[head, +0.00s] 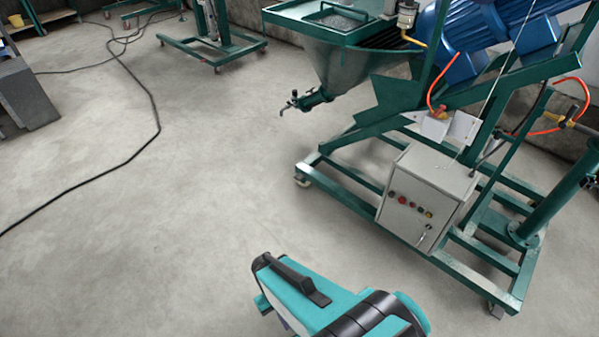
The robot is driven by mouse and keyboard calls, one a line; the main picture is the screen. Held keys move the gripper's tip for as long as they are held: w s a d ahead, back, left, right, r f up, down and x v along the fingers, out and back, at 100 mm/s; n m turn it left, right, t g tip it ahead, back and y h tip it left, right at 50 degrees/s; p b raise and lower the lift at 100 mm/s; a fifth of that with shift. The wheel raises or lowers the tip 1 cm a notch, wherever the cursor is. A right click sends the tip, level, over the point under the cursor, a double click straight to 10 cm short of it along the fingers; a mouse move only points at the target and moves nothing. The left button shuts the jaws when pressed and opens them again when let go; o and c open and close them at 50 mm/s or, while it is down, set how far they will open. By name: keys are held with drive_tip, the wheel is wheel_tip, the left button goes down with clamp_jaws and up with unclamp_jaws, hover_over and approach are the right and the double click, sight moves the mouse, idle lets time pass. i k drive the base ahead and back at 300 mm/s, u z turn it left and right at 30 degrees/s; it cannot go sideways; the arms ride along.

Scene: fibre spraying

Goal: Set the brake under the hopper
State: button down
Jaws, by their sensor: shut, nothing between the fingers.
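The green hopper (345,62) stands at the top centre of the head view, a funnel with a square rim and grey material inside. A valve with a small handle (293,101) sticks out to the left at its lower end. A caster wheel (301,182) is under the left corner of the machine's green frame (350,172), below the hopper. It is too small to make out a brake lever or its position. My teal and black arm shows at the bottom centre, apart from the machine. I cannot make out my gripper's fingers.
A grey control box (428,197) with coloured buttons sits on the frame. Another caster (495,310) is at the near right corner. A black cable (150,110) runs along the floor at left. Green stands (210,50) are behind. The concrete floor (200,190) left of the machine is clear.

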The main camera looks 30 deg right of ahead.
sight(298, 177)
drive_tip(key=z, duration=0.2)
drive_tip(key=i, duration=1.6)
drive_tip(key=u, duration=0.2)
